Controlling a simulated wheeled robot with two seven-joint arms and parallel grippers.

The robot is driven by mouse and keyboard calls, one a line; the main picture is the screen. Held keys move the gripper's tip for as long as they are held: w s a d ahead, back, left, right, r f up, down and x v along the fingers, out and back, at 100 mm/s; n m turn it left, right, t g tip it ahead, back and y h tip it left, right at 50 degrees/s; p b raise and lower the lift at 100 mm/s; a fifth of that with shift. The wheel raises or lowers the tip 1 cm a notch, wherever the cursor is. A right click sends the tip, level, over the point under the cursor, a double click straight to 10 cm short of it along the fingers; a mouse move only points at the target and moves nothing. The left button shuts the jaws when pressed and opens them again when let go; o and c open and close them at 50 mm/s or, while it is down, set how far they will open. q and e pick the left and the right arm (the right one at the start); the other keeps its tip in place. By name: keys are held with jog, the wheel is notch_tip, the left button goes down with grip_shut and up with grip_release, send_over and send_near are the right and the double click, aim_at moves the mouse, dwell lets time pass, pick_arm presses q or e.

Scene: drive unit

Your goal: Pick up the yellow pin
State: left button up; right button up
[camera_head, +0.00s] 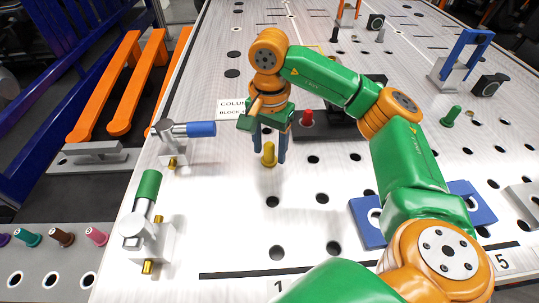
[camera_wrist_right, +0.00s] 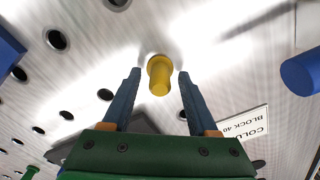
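The yellow pin (camera_head: 269,155) stands upright on the perforated metal table, just below my right gripper in the head view. My right gripper (camera_head: 269,150) points down with its two blue fingers apart. In the right wrist view the yellow pin (camera_wrist_right: 160,74) shows beyond and between the open fingertips of the right gripper (camera_wrist_right: 160,74), with a gap on both sides. Nothing is held in it. My left gripper is in neither view.
A red pin (camera_head: 307,118) on a dark block stands right behind the gripper. A blue-ended clamp (camera_head: 187,130) and a green-ended clamp (camera_head: 148,220) stand at the table's left edge. A blue plate (camera_head: 366,224) lies to the right. A green pin (camera_head: 450,116) stands farther right.

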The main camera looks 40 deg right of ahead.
jog(key=shift+s+a+r, duration=0.1)
jog(key=shift+a, duration=0.05)
grip_shut()
jog(key=shift+r, duration=0.35)
notch_tip(320, 180, up, 3)
jog(key=shift+s+r, duration=0.1)
jog(key=shift+r, duration=0.1)
jog(key=s+r+p, duration=0.3)
jog(key=s+r, duration=0.6)
jog(key=s, duration=0.4)
jog(key=shift+s+a+p, duration=0.2)
jog(key=shift+s+p, duration=0.15)
jog(key=shift+p, duration=0.05)
